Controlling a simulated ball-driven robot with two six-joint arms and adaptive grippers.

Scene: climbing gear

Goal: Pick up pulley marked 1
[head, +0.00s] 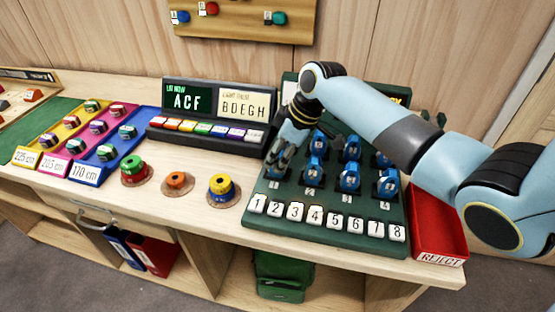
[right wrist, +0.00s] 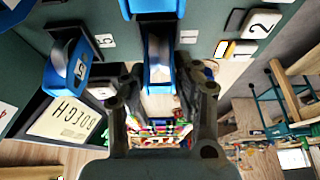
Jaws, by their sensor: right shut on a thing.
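Several blue pulleys sit in two rows on the dark green board (head: 258,222). My right gripper (head: 281,160) is at the front-left place of the board and mostly covers the pulley marked 1 (head: 275,172). In the right wrist view the gripper (right wrist: 160,88) has its fingers on either side of the blue pulley marked 1 (right wrist: 159,68), shut on it. I cannot tell whether the pulley is off its place. The pulley marked 5 (right wrist: 68,70) stands beside it. My left gripper is not in view.
White number tiles (head: 295,212) line the board's front edge. A red reject tray (head: 437,225) stands right of the board.

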